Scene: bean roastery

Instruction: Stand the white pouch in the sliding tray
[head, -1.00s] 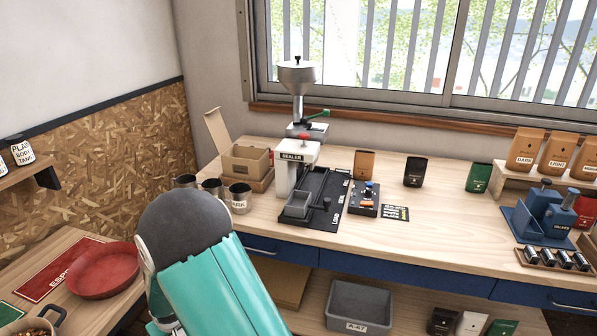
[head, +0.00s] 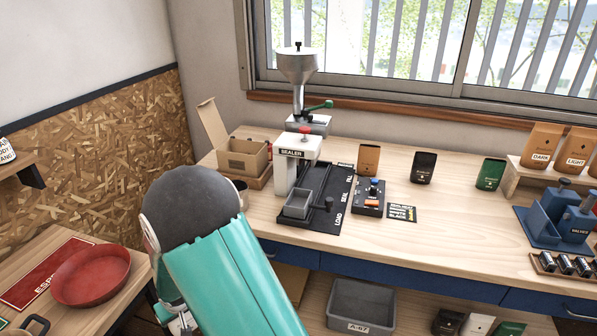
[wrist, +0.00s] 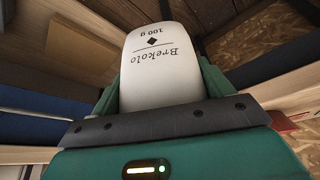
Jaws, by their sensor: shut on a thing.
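The white pouch (wrist: 160,65), marked "Brekolo 100 g", is between the fingers of my gripper (wrist: 160,88) in the wrist view. Its print reads upside down there. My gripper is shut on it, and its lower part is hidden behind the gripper. In the head view my arm hides the pouch and most of the gripper. The sliding tray (head: 297,207) is a small grey open box on a black track marked LOAD and SEAL. It sits at the LOAD end, looks empty and is well apart from the gripper.
The sealer (head: 291,153) stands over the track beside a funnel (head: 296,65). A control box (head: 370,198) is right of the track. Brown, black and green pouches stand behind. A grey bin (head: 361,305) and more pouches, one white (head: 474,325), are below the bench. A red pan (head: 90,276) is left.

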